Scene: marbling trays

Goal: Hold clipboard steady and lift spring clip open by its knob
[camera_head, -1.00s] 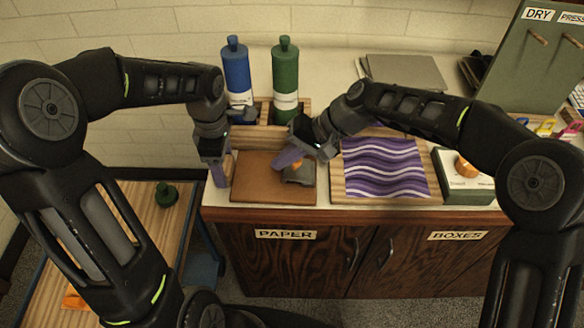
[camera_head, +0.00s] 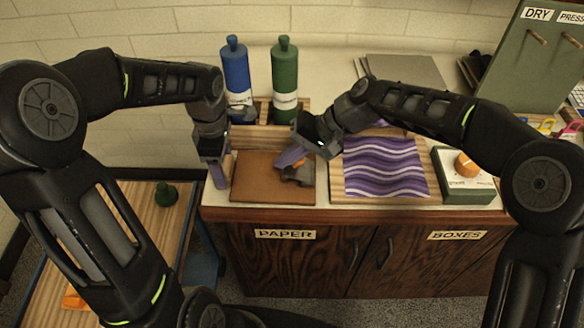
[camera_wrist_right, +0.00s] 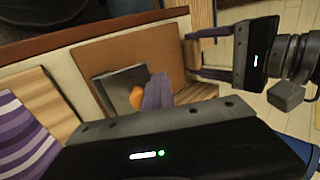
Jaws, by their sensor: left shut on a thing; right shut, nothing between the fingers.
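The brown clipboard (camera_head: 255,182) lies flat at the front left of the counter; it also fills the middle of the right wrist view (camera_wrist_right: 160,55). My left gripper (camera_head: 220,178) is shut on its left edge. The grey spring clip (camera_head: 303,174) is at the board's right side, and it shows in the right wrist view (camera_wrist_right: 115,84). Its orange knob (camera_wrist_right: 137,97) is right beside the purple fingers of my right gripper (camera_wrist_right: 157,92), which are shut with nothing between them. In the head view the right gripper (camera_head: 284,160) partly hides clip and knob. Whether the fingers touch the knob is unclear.
Blue (camera_head: 237,72) and green (camera_head: 285,75) bottles stand in a wooden rack behind the board. A purple wavy-patterned sheet (camera_head: 385,168) on a wooden board lies to the right. A green box with an orange knob (camera_head: 466,165) stands further right.

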